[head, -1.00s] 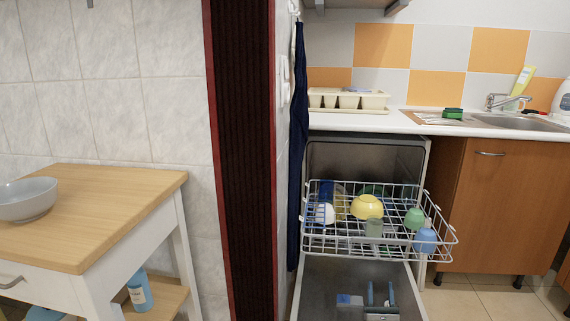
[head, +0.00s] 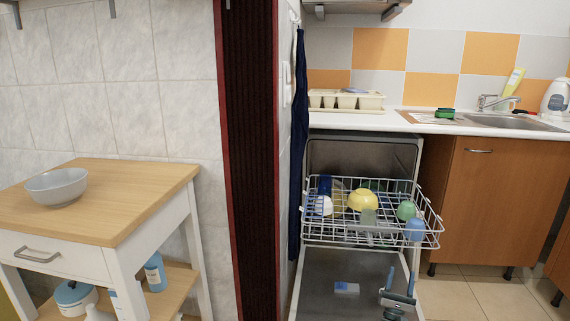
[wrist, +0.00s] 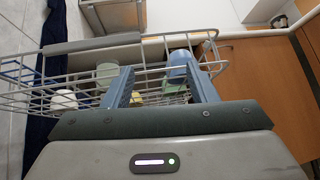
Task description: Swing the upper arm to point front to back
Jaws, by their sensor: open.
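The open dishwasher's upper wire rack (head: 325,243) is pulled out below the counter. No other spray arm is clearly visible. My gripper (head: 401,271) is below the rack's front right part, fingers pointing up. In the wrist view, my gripper (wrist: 163,82) is open and empty, its blue-grey fingers apart in front of the rack's wires.
The rack holds a yellow bowl (head: 363,200), a green cup (head: 406,210) and a blue cup (head: 415,230). A small blue-and-white item (head: 346,288) lies lower in the dishwasher. A wooden-topped cart (head: 90,215) with a grey bowl (head: 57,186) stands left. Floor (head: 490,285) at right is clear.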

